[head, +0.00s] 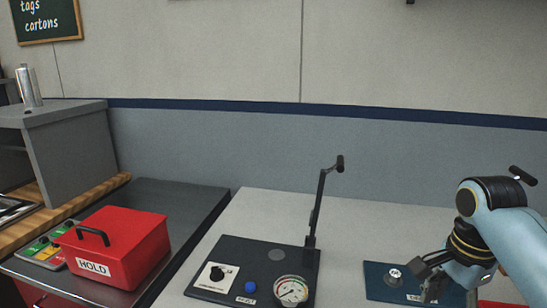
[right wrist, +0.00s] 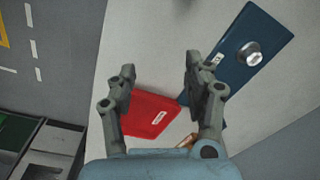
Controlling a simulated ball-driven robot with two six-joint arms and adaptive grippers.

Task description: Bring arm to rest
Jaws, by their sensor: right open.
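My right gripper (head: 432,274) hangs from the blue arm at the right of the head view, over the light table beside a dark blue panel (head: 378,283) with a metal knob (head: 395,276). In the right wrist view its two fingers (right wrist: 160,80) are spread apart with nothing between them. The blue panel (right wrist: 235,65) and its knob (right wrist: 249,54) lie beyond the right finger there. A red object with a white label (right wrist: 150,113) lies below the fingers. My left gripper is out of view.
A dark control board (head: 250,270) with a dial, a gauge and an upright lever (head: 318,205) stands mid-table. A red HOLD box (head: 115,248) sits on the dark counter at left. A grey cabinet (head: 70,150) is behind it. Bare table (head: 370,225) lies behind the panels.

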